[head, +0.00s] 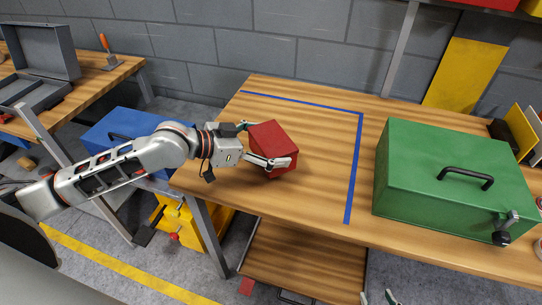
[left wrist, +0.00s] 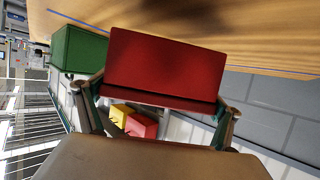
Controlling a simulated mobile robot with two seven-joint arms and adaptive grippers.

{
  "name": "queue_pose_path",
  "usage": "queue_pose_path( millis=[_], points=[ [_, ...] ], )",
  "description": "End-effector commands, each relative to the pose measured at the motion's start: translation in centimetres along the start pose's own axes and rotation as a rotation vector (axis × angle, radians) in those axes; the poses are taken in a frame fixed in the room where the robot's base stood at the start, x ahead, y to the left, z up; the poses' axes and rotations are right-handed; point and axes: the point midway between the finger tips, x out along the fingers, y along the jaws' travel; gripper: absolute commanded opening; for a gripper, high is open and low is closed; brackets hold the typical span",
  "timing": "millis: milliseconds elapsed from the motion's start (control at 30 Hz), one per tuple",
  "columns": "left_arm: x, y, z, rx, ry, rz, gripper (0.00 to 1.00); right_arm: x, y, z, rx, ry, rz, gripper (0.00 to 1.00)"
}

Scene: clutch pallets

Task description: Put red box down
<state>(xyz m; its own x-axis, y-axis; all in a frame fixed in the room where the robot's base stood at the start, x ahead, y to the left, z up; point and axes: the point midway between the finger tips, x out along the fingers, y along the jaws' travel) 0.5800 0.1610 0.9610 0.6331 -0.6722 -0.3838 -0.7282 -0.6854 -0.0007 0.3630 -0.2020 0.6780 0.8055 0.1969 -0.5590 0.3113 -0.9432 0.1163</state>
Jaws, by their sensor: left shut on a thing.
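The red box (head: 273,148) is between the fingers of my left gripper (head: 262,145), over the left end of the wooden table (head: 312,205). In the head view it lies inside the blue tape lines. In the left wrist view the red box (left wrist: 165,62) fills the middle, with a finger at each side. A dark shadow lies on the wood beyond it. I cannot tell whether its underside touches the table. Only the fingertips of my right gripper (head: 377,297) show at the bottom edge of the head view, apart with nothing seen between them.
A green case (head: 445,215) with a black handle stands on the table's right side. Blue tape (head: 355,170) marks off the left part, where wood around the red box is clear. A blue case (head: 118,128) and a yellow case (head: 205,225) are lower left.

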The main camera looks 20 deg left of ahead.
Motion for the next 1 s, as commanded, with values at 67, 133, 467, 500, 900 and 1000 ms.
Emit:
queue_pose_path(
  millis=[67, 133, 467, 500, 900, 1000],
  points=[
    [0.1, 0.0, 0.3, -0.001, 0.002, 0.0, 0.65, 0.0, 0.0, 0.0, 0.0, 0.001, 0.0, 0.4],
    [0.4, 0.1, 0.9, -0.002, 0.001, 0.001, 0.65, 0.1, 0.0, 0.0, 0.0, 0.003, 0.0, 0.4],
    [1.7, 0.0, 3.9, 0.0, 0.003, 0.0, 0.65, 0.3, 0.0, 0.1, 0.0, 0.007, 0.001, 0.4],
    [1.6, 0.0, 3.9, 0.0, 0.003, 0.0, 0.65, 0.3, 0.0, 0.1, 0.0, 0.007, 0.001, 0.4],
    [1.8, 0.0, 4.3, 0.0, 0.0, 0.0, 1.0, 0.3, -0.1, 0.5, 0.001, 0.001, 0.0, 0.4],
    [1.8, 0.0, 4.3, 0.0, 0.0, 0.0, 1.0, 0.3, -0.1, 0.6, 0.001, 0.0, -0.001, 0.4]
  ],
)
